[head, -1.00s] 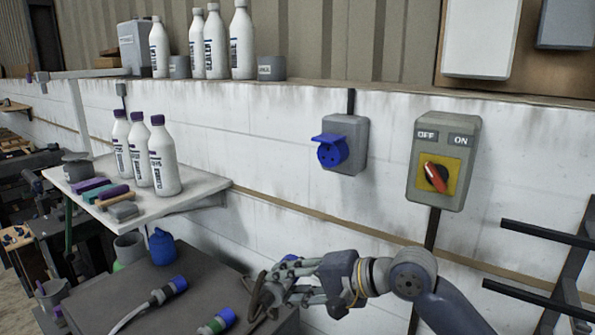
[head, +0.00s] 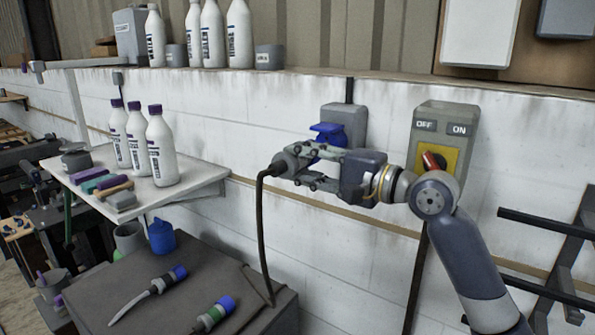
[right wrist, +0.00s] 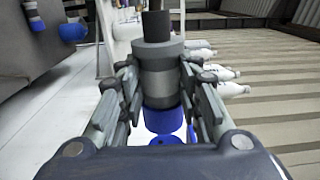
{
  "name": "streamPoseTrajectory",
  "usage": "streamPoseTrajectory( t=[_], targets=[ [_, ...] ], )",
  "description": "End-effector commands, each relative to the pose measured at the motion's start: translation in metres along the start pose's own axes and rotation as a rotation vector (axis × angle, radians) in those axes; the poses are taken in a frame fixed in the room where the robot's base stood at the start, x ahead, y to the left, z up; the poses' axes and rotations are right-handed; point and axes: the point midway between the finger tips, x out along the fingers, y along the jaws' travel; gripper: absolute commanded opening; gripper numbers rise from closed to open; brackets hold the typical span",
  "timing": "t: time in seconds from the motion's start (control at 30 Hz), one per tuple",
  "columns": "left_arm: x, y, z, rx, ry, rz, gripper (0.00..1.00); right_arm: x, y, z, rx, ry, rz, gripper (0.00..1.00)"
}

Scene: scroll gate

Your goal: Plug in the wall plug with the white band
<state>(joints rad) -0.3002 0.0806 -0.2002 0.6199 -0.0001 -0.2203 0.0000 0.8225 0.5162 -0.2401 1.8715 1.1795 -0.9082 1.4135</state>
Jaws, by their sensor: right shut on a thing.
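My right gripper (head: 310,168) is shut on a plug (head: 288,162) in front of the wall, with a dark cable hanging down to the bench. In the right wrist view the held plug (right wrist: 160,85) is grey with a lighter grey ring and a blue end; I cannot tell for sure that the ring is the white band. The blue wall socket (head: 328,131) is partly hidden behind my right gripper. Part of a blue round face with dark holes, apparently the socket (right wrist: 165,140), shows just beyond the plug's blue end, apart from it. My left gripper is not in view.
Two other blue-ended plugs lie on the dark bench (head: 135,262), one with a pale ring (head: 166,280) and one with a green band (head: 214,314). A grey OFF/ON switch box (head: 440,125) is right of the socket. A shelf (head: 200,183) with bottles stands left.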

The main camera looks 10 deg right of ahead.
Motion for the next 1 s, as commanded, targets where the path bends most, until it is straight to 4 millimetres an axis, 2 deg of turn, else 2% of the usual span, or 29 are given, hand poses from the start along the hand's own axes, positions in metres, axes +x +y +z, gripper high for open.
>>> streamPoseTrajectory(
  t=[0.2, 0.43, 1.0],
  targets=[
    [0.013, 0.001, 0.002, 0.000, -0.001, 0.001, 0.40, -0.001, 0.001, -0.023, 0.000, 0.002, -0.002, 0.00],
    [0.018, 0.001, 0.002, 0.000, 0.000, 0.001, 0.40, 0.000, 0.000, -0.040, -0.001, 0.002, -0.001, 0.00],
    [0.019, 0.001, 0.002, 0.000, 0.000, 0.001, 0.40, -0.001, -0.001, -0.045, -0.001, 0.000, -0.001, 0.00]
  ],
)
